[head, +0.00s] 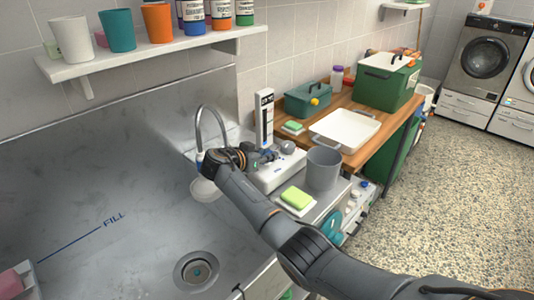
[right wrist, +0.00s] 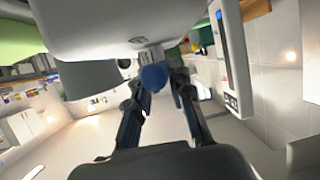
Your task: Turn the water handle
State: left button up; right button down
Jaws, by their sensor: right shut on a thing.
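The water handle shows in the right wrist view as a round blue knob (right wrist: 153,77) below a pale body. My right gripper (right wrist: 157,85) has one finger on each side of this knob and is shut on it. In the head view my right gripper (head: 264,157) reaches over the sink's right edge to the white tap unit (head: 275,177); the handle is mostly hidden there by my gripper. A curved metal spout (head: 211,107) rises behind my wrist. My left gripper is in neither view.
The steel sink (head: 110,170) has a drain (head: 196,271) and a "FILL" mark. Right of my wrist stand a grey cup (head: 323,168) and a green sponge (head: 296,197). A white tray (head: 345,130) lies on the wooden counter. A shelf (head: 150,58) with cups hangs above.

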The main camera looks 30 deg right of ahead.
jog(key=shift+s+r+n+t+y+p, duration=0.1)
jog(key=shift+n+t+y+p, duration=0.75)
jog(key=shift+n+t, duration=0.3)
jog(key=n+t+y+p, duration=0.3)
jog(key=n, duration=0.1)
jog(key=shift+r+n+t+y, duration=0.1)
jog(key=shift+n+t+y, duration=0.15)
jog(key=shift+t, duration=0.1)
jog(key=n+t+y+p, duration=0.1)
jog(key=n+y+p, duration=0.1)
jog(key=y+p, duration=0.1)
jog(key=shift+d+n, duration=0.1)
jog(key=shift+n, duration=0.3)
jog(key=shift+n+t+y+p, duration=0.5)
jog(key=shift+n+y+p, duration=0.3)
jog(key=shift+y, duration=0.1)
jog(key=c, duration=1.2)
grip_release()
jog(key=shift+f, duration=0.2)
